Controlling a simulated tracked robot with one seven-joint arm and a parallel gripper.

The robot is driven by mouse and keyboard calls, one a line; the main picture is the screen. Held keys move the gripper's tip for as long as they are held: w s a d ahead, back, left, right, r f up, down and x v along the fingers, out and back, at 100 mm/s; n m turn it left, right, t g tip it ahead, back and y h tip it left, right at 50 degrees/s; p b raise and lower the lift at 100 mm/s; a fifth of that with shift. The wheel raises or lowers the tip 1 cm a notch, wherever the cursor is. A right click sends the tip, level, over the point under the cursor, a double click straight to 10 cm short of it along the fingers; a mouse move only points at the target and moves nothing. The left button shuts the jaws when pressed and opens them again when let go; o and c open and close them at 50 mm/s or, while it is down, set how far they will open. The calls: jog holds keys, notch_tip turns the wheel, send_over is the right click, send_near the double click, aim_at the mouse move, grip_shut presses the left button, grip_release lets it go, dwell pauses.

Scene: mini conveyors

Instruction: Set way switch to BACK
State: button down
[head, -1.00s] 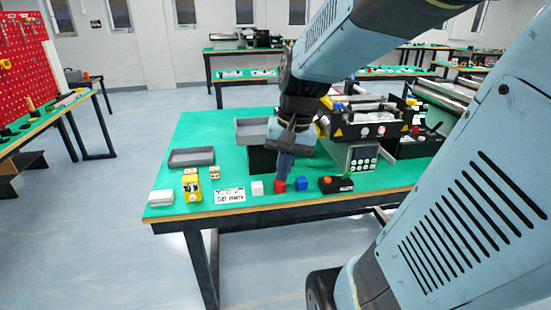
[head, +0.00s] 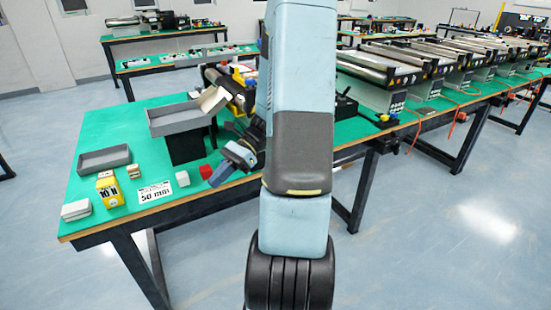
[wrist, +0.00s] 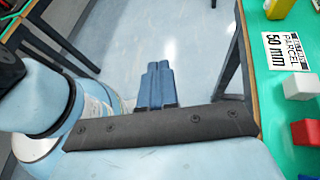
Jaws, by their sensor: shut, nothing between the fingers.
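My gripper (head: 225,172) is in front of the table's near edge in the head view, its blue fingers pointing down and left beside the red cube (head: 205,171). In the wrist view my gripper (wrist: 158,68) is shut and empty, with bare floor behind its fingertips. I cannot make out the way switch; my arm covers the stretch of table right of the gripper. A black control box (head: 345,104) with a stick stands on the green table right of my arm, but I cannot tell whether it is the way switch.
A white cube (head: 182,178), a 50 mm parcel card (head: 155,192), a yellow 10 N block (head: 109,188) and grey trays (head: 104,158) occupy the table's left part. A row of conveyors (head: 430,62) stands at right. Floor (head: 440,220) at front right is open.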

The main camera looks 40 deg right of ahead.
jog(key=s+d+f+n+t+h, duration=0.1)
jog(key=d+f+n+t+h, duration=0.8)
jog(key=n, duration=0.7)
jog(key=s+d+f+n+t+h, duration=0.1)
jog(key=d+f+n+t+h, duration=0.9)
jog(key=d+n+t, duration=0.6)
jog(key=shift+s+f+n, duration=0.15)
jog(key=shift+s+n, duration=0.25)
jog(key=shift+n, duration=0.4)
jog(key=x, duration=1.4)
